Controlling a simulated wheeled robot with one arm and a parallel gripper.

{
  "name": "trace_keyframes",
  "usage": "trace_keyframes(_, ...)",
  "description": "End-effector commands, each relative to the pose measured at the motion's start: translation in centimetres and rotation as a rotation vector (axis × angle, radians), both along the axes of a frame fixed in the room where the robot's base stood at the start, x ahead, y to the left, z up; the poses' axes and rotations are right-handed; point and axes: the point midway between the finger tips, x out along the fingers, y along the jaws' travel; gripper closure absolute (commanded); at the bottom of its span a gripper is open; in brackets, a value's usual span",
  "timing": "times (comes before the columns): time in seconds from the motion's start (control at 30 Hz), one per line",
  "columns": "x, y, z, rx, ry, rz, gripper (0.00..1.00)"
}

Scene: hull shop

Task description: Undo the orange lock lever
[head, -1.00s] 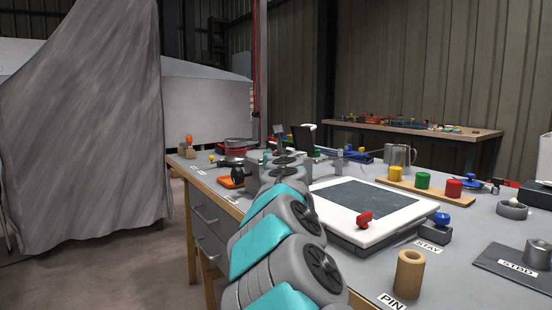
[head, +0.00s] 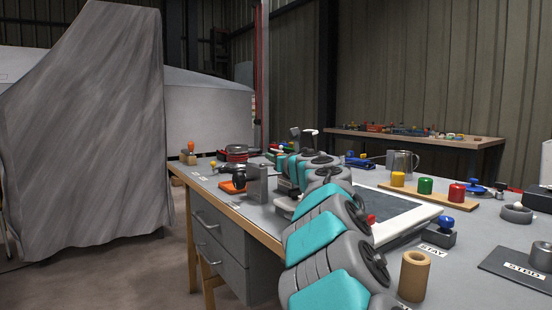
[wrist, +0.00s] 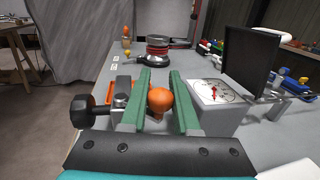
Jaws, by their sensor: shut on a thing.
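The orange knob (wrist: 160,101), which looks like the grip of the lock lever, is between the two green fingers of my gripper (wrist: 160,88) in the wrist view. My gripper is shut on it. The lever's shaft and pivot are hidden below the knob and fingers. In the head view my arm hides the knob, and the fingers cannot be made out.
Left of the fingers is a black knob (wrist: 91,111) on a metal shaft, by an orange tray (wrist: 123,87). A grey box (wrist: 222,116) with a dial and a dark screen (wrist: 250,62) stand close on the right. A red-and-black round tool (wrist: 157,52) lies beyond.

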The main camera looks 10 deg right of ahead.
Motion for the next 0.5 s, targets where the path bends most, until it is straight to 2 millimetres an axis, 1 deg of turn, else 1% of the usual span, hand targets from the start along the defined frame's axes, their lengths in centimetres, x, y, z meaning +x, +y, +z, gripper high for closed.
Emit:
trace_keyframes(0.1,-0.01,0.03,0.16,0.001,-0.002,0.000,1.00)
trace_keyframes(0.13,-0.01,0.03,0.16,0.001,-0.002,0.000,0.68)
trace_keyframes(0.37,-0.01,0.03,0.11,0.000,-0.002,0.000,0.42)
trace_keyframes(0.5,-0.01,0.03,0.09,0.000,-0.001,0.000,0.41)
